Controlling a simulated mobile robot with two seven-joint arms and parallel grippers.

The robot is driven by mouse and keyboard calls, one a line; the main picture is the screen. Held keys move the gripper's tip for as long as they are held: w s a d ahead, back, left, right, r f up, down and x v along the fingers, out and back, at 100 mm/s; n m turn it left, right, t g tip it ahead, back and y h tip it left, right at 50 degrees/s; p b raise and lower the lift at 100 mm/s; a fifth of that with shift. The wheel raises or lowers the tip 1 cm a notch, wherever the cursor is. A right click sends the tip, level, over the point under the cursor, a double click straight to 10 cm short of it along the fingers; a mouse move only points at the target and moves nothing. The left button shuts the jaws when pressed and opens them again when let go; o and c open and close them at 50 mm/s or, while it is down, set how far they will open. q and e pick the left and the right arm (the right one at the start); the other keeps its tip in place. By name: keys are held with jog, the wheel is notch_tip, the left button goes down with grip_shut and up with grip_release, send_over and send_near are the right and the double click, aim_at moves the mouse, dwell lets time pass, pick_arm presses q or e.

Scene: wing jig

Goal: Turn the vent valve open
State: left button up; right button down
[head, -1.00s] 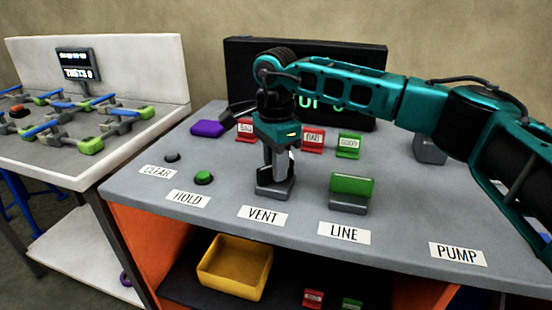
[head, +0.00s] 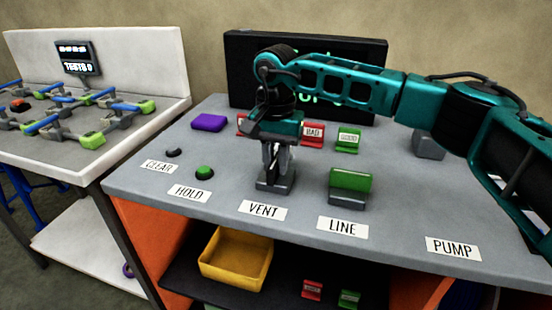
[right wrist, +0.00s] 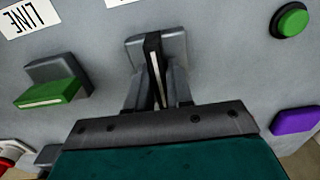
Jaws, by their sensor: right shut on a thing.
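The vent valve has a grey base (head: 276,186) behind the VENT label (head: 262,210) on the grey bench top. Its dark upright handle with a pale stripe shows in the right wrist view (right wrist: 154,62). My right gripper (head: 277,164) points down over the valve and is shut on the handle, with one finger on each side. In the head view the fingers hide most of the handle. The right wrist view also shows the valve's grey base (right wrist: 172,45) just beyond the fingertips. My left gripper is not in view.
The line valve (head: 349,182), with a green handle, stands close on the right. A green button (head: 204,172), a dark button (head: 173,152) and a purple block (head: 208,123) are on the left. Red BAD and green GOOD tags (head: 347,139) stand behind. A black screen is at the back.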

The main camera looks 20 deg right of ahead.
aim_at(276, 160)
dwell(0.5)
jog(key=c, duration=1.1)
grip_release()
notch_tip(276, 160, up, 13)
jog(key=p, duration=0.1)
